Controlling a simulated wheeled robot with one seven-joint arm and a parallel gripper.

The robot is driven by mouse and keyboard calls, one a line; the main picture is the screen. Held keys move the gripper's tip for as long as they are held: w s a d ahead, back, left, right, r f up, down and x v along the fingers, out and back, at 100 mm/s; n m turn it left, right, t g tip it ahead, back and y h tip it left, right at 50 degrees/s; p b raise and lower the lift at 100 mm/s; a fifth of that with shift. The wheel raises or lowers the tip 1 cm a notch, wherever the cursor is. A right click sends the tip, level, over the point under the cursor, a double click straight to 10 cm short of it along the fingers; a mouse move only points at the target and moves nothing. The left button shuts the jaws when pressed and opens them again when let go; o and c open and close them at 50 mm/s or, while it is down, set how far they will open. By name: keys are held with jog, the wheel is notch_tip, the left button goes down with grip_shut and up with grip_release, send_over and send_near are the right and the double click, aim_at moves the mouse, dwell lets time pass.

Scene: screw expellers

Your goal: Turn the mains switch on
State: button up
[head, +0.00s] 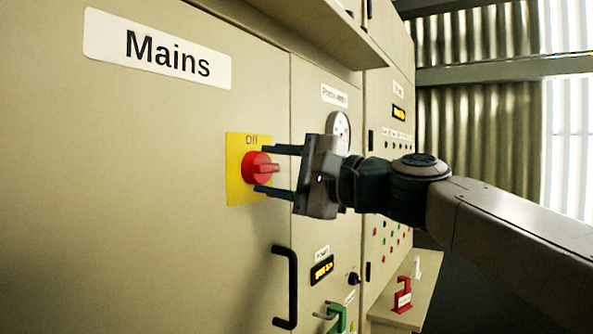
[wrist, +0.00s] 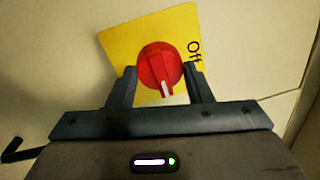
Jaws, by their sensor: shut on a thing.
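The mains switch is a red rotary knob (head: 256,167) on a yellow plate (head: 236,192), on the panel under the "Mains" label (head: 158,50). My gripper (head: 264,170) faces the plate from the right, one finger above the knob and one below, shut on it. In the wrist view the red knob (wrist: 158,65) sits between the two fingers of my gripper (wrist: 162,76). Its white mark points down there, roughly a quarter turn from the word "Off" (wrist: 195,52). In the head view "Off" is at the plate's top and the knob's handle points right. No "On" label shows.
A black door handle (head: 287,288) stands out below the switch. A ledge (head: 300,32) juts out above. Further right are panels with buttons, a green lever (head: 337,320) and a red lever (head: 402,295) low down. My arm crosses from the right.

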dwell(0.5)
jog(key=o, duration=1.4)
jog(key=shift+a, duration=0.15)
jog(key=shift+d, duration=0.2)
jog(key=shift+s+d, duration=0.2)
jog(key=shift+d, duration=0.15)
jog(key=b+v, duration=0.1)
jog(key=v, duration=1.1)
jog(key=shift+s+d, duration=0.25)
jog(key=shift+d, duration=0.05)
jog(key=shift+f, duration=0.1)
